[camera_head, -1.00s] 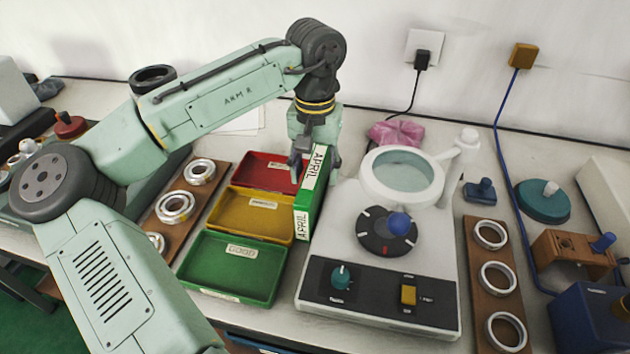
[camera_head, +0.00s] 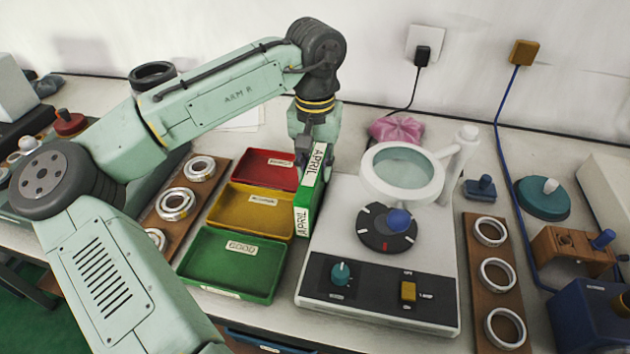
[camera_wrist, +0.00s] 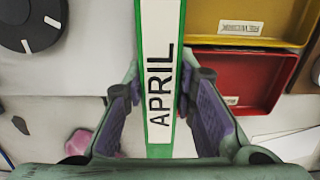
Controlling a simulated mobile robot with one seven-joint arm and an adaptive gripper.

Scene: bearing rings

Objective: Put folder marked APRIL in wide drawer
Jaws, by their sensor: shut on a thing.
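The green folder (camera_head: 318,196) has white labels reading APRIL on its top and front edges. It stands upright between the trays and the white inspection machine. My gripper (camera_head: 314,150) is shut on its far end from above. In the wrist view the folder's APRIL spine (camera_wrist: 160,75) runs between the two purple-padded fingers of my gripper (camera_wrist: 163,112). Whether the folder's bottom touches the table is hidden. At the table's front edge, below the green tray, a blue drawer front (camera_head: 262,342) with a pale label shows only in part; it looks shut.
Red (camera_head: 262,168), yellow (camera_head: 225,211) and green (camera_head: 212,262) trays stand left of the folder. The white machine (camera_head: 345,262) with its magnifier (camera_head: 402,172) stands close on the right. Boards with metal rings (camera_head: 472,262) lie at both sides. A pink cloth (camera_head: 396,130) lies behind.

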